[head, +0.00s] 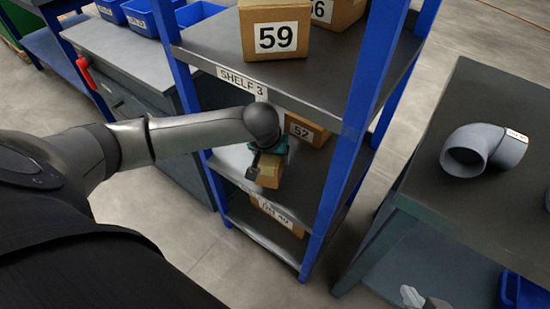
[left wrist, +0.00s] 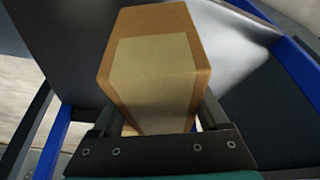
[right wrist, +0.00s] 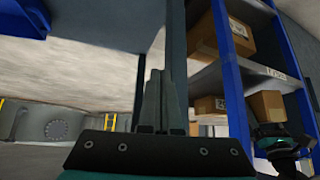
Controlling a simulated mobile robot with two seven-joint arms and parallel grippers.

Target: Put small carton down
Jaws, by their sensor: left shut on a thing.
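The small carton (head: 268,172) is brown with a paler label patch. It is in my left gripper (head: 267,158), at the front of the middle shelf board (head: 232,160) under the SHELF 3 label. In the left wrist view the carton (left wrist: 155,75) sits between the two fingers, and it also shows in the right wrist view (right wrist: 267,106). I cannot tell whether its underside touches the board.
Carton 59 (head: 276,29) is on the board above, another carton (head: 277,213) below. Blue posts (head: 350,120) flank the opening. A grey table (head: 480,90) with a pipe elbow (head: 484,150) stands at right.

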